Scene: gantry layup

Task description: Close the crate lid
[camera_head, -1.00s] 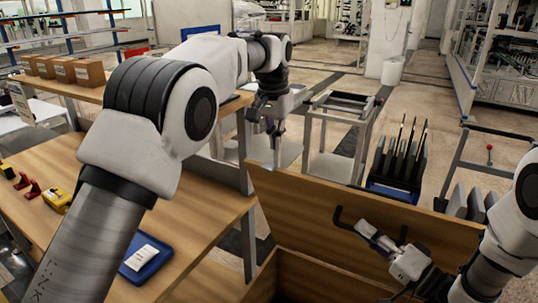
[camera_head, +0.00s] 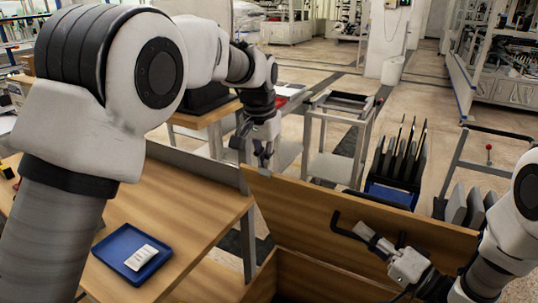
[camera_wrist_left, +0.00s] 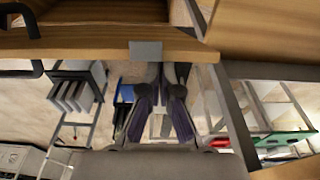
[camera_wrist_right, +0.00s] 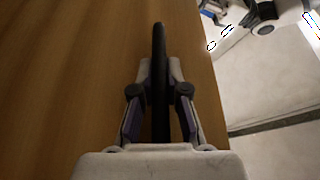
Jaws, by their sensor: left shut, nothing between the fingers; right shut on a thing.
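The wooden crate lid (camera_head: 310,205) stands raised, tilted up from the wooden crate (camera_head: 300,275). Its black handle (camera_head: 337,222) sticks out from the lid face. My right gripper (camera_head: 368,233) is shut on this handle; the right wrist view shows the black bar (camera_wrist_right: 160,60) between its fingers, with the lid (camera_wrist_right: 70,70) behind. My left gripper (camera_head: 262,162) is shut and empty, close to the lid's upper left corner. In the left wrist view, its fingers (camera_wrist_left: 160,75) are beside the lid edge and a grey tab (camera_wrist_left: 146,50). I cannot tell whether they touch it.
A wooden table (camera_head: 180,210) with a blue tray (camera_head: 110,252) holding a white packet stands left of the crate. A grey frame cart (camera_head: 335,165) and a rack of dark panels (camera_head: 400,160) stand behind the lid. Open floor lies beyond.

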